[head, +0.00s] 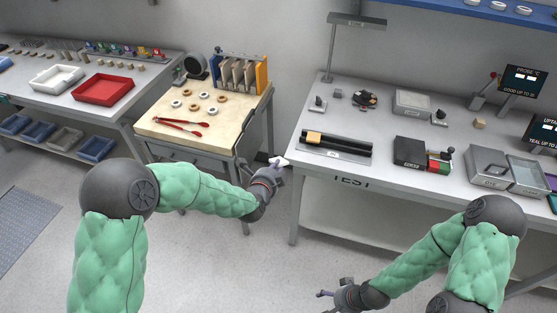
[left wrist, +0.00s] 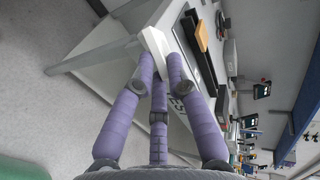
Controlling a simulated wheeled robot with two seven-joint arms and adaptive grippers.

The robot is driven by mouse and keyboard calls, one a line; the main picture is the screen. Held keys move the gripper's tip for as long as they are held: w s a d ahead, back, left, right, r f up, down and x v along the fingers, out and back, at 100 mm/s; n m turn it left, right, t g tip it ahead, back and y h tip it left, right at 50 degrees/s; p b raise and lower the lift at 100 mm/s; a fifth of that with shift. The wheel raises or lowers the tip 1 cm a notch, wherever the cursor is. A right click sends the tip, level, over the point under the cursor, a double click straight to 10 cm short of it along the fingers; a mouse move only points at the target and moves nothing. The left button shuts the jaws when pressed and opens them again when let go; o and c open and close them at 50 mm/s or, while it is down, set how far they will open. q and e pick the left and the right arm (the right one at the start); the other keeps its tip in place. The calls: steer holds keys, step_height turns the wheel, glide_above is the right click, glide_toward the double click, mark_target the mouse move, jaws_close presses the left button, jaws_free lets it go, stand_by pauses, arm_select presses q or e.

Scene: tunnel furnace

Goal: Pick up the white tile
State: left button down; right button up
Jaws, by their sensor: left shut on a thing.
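My left gripper (head: 272,170) is shut on the white tile (head: 279,161) and holds it in the air, near the left end of the TEST table. In the left wrist view the white tile (left wrist: 156,43) sticks out beyond the purple fingers of my left gripper (left wrist: 158,78); its near end is between the fingertips. My right gripper (head: 334,297) is low at the bottom of the head view, with its fingers spread and nothing seen in it.
The TEST table (head: 310,168) bears a black-railed fixture (head: 336,145) near its front left. A wooden-topped bench (head: 160,128) holds several rings, red tongs (head: 182,123) and a rack of plates (head: 240,73). A red tray (head: 103,89) stands at left. Floor between the tables is clear.

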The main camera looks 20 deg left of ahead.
arm_select(q)
steer(key=p+v, duration=0.3)
steer(key=v, duration=0.5)
steer(key=shift+s, duration=0.35)
